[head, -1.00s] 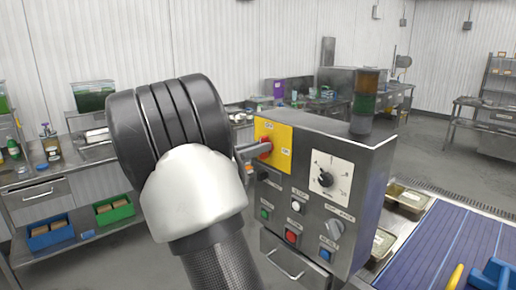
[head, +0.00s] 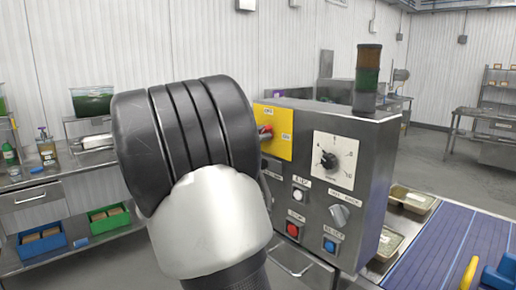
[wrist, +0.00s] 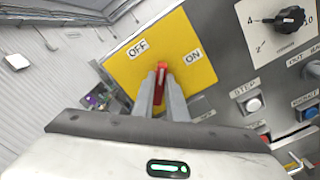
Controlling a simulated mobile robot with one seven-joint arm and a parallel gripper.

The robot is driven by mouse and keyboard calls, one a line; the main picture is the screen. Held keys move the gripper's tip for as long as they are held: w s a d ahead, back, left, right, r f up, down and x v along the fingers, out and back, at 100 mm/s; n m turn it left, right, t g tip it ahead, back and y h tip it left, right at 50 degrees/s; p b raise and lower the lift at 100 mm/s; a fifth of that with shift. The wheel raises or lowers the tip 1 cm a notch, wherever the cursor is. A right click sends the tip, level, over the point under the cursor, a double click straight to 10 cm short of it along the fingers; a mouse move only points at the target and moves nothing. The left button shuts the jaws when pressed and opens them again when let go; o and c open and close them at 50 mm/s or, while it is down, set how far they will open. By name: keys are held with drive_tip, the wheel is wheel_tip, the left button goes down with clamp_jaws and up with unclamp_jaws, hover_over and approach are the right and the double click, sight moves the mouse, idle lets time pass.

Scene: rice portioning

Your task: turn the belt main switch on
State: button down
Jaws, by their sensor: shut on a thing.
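The belt main switch is a red handle (wrist: 160,84) on a yellow plate (wrist: 195,88) marked OFF and ON. In the wrist view the handle points between the two labels. My gripper (wrist: 161,80) is shut on the handle, with one grey finger on each side. In the head view the yellow plate (head: 284,146) is at the upper left of the control panel. The red handle (head: 265,130) shows there only in part. My wrist stands in front and hides the gripper.
The control panel (head: 355,225) carries a black dial (head: 328,160), a grey selector (head: 339,215), several push buttons and a signal tower (head: 368,75). A blue belt (head: 440,245) lies at the right. Shelves with green and blue bins (head: 41,243) stand at the left.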

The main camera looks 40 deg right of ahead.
drive_tip(key=m+b, duration=0.3)
drive_tip(key=b, duration=0.1)
drive_tip(key=m+b, duration=0.3)
drive_tip(key=b, duration=0.1)
drive_tip(key=m+b, duration=0.3)
drive_tip(key=shift+s+f+m+b, duration=0.1)
drive_tip(key=shift+f+m+b, duration=0.2)
drive_tip(key=shift+f+b, duration=0.1)
drive_tip(key=shift+r, duration=0.1)
drive_tip(key=c, duration=1.8)
unclamp_jaws()
drive_tip(key=shift+o, duration=0.2)
drive_tip(key=s+a+p, duration=0.1)
drive_tip(key=a, duration=1.6)
drive_tip(key=shift+s+a, duration=0.2)
